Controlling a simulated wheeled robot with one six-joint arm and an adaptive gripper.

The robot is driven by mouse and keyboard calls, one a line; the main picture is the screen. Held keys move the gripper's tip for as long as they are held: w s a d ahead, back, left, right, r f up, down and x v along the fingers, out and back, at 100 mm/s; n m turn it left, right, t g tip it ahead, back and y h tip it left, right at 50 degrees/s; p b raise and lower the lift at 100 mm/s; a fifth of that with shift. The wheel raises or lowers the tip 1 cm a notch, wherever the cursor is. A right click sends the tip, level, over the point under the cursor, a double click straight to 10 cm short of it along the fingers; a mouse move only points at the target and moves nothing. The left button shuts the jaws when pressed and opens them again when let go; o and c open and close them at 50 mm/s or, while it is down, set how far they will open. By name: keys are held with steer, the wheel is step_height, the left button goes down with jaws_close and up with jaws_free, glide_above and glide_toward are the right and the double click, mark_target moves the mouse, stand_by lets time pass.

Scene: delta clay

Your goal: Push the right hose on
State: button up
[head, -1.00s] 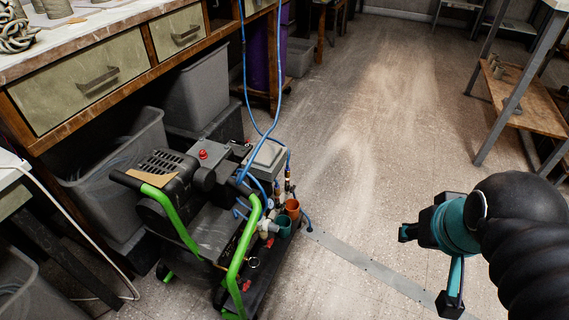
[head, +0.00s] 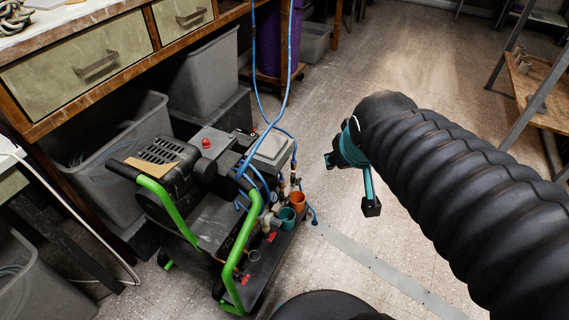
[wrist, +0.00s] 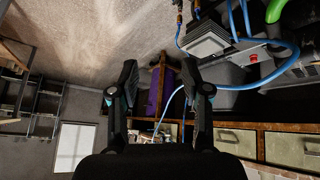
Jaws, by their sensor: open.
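Blue hoses (head: 256,75) hang from above and run down to the machine with green handles (head: 235,250) in the head view. Two brass-coloured fittings stand at the machine's right side; the right fitting (head: 295,181) has a blue hose close above it. Whether that hose is seated on it I cannot tell. My gripper (head: 350,182) is open and empty, to the right of the fittings and apart from them. In the wrist view my gripper's fingers (wrist: 160,92) stand wide apart, with the blue hose (wrist: 172,103) in the background between them and fittings (wrist: 179,20) at the top.
An orange cup (head: 298,201) and a teal cup (head: 287,216) sit on the machine beside the fittings. A grey box (head: 271,152) stands just behind. Grey bins (head: 200,85) are under the workbench at left. A shelf (head: 540,90) stands at right.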

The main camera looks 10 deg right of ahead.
steer(key=w+d+f+n+t+b, duration=0.1)
steer(key=w+d+f+n+t, duration=0.15)
steer(key=w+f, duration=0.4)
steer(key=w+d+f+n+t+y+b, duration=0.1)
steer(key=w+d+f, duration=0.25)
steer(key=w, duration=0.65)
steer(key=w+d+f+n+t, duration=0.1)
steer(key=w+d+f, duration=0.25)
steer(key=w, duration=0.55)
steer(key=n+t+y+b, duration=0.3)
steer(key=y, duration=0.9)
glide_toward(294, 167)
steer(key=x, duration=1)
steer(key=shift+w+r, duration=0.35)
steer(key=shift+w, duration=0.15)
jaws_close()
